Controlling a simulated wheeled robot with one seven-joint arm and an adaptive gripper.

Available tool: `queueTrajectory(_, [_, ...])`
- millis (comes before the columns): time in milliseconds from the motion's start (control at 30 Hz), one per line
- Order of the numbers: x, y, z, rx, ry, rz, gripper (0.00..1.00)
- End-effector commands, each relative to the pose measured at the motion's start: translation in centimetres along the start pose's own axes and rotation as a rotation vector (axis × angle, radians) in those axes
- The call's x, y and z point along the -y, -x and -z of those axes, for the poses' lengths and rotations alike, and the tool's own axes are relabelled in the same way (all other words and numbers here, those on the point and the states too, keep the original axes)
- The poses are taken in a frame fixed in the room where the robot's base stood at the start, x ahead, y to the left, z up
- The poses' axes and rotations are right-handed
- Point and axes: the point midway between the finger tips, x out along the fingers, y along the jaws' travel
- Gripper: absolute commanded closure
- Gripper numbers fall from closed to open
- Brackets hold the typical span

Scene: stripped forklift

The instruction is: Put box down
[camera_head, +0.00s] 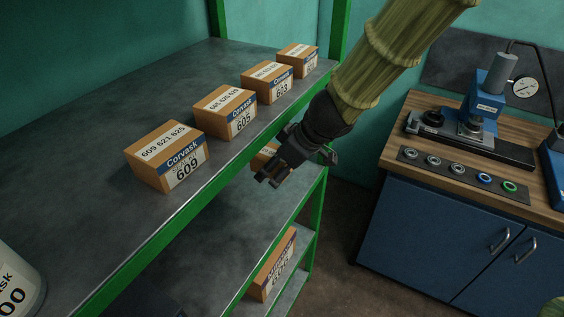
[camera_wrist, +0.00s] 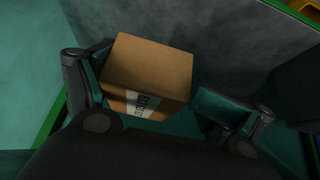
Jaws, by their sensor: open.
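A brown cardboard box (camera_wrist: 148,68) with a white printed label lies between the two spread fingers of my gripper (camera_wrist: 152,80) in the wrist view. The left finger is close to its side, and a gap shows on the right. In the head view, my gripper (camera_head: 267,178) is at the front of the green-framed rack, below the top shelf's edge. A small part of a box (camera_head: 262,157) shows behind it on the middle level, mostly hidden by my gripper and the top shelf. My gripper is open. Whether a finger touches the box cannot be told.
Several Corvask boxes, including 609 (camera_head: 168,157), stand in a row on the top shelf (camera_head: 90,180). Another box (camera_head: 273,262) stands on a lower shelf. A green post (camera_head: 318,205) is right of my gripper. A blue cabinet (camera_head: 430,240) with a wooden top stands right.

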Motion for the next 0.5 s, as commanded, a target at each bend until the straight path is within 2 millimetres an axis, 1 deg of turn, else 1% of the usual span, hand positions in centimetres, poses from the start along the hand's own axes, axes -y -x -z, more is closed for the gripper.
queueTrajectory(33, [-0.1, 0.5, 0.1, -0.001, 0.001, -0.002, 0.0])
queueTrajectory(200, [0.0, 1.5, 0.0, 0.0, 0.001, -0.001, 0.0])
queueTrajectory(500, [0.0, 2.0, 0.0, 0.001, -0.001, 0.0, 0.0])
